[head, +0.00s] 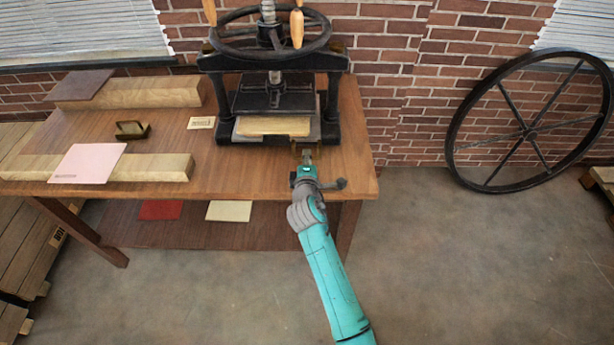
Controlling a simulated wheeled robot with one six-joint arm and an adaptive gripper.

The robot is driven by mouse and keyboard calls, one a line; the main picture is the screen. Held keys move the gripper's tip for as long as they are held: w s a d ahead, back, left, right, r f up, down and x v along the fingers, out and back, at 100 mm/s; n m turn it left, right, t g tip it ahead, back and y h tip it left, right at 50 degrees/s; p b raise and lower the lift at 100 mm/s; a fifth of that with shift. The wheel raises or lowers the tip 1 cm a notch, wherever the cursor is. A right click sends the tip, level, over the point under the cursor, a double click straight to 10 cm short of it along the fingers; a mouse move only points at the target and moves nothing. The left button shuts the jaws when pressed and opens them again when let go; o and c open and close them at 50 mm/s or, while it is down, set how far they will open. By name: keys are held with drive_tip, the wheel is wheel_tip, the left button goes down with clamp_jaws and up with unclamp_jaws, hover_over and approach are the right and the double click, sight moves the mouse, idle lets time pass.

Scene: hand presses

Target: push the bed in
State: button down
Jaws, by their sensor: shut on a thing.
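The black hand press (333,90) stands at the back right of the table. Its flat grey bed (262,139) lies low between the press's posts, with its front part showing. A pale wooden board (272,126) lies on the bed, its rear part beneath the dark platen (275,100). My gripper (306,158) is at the bed's front right corner, shut on what looks like the bed's small brass-coloured handle. The jaws hide part of the handle, so its shape is hard to tell.
The large handwheel (325,38) with wooden grips sits above the press. On the table (165,105) to the left are wooden beams (165,168), a pink sheet (88,164) and a small brass-coloured box (132,130). A big spoked wheel (455,130) leans on the brick wall.

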drive_tip(key=x, duration=0.3)
drive_tip(key=shift+w+r, duration=0.25)
drive_tip(key=shift+w, duration=0.2)
drive_tip(key=shift+w+r, duration=0.1)
drive_tip(key=shift+w, duration=0.05)
drive_tip(key=c, duration=1.2)
unclamp_jaws()
drive_tip(key=shift+w, duration=0.1)
drive_tip(key=v, duration=1.2)
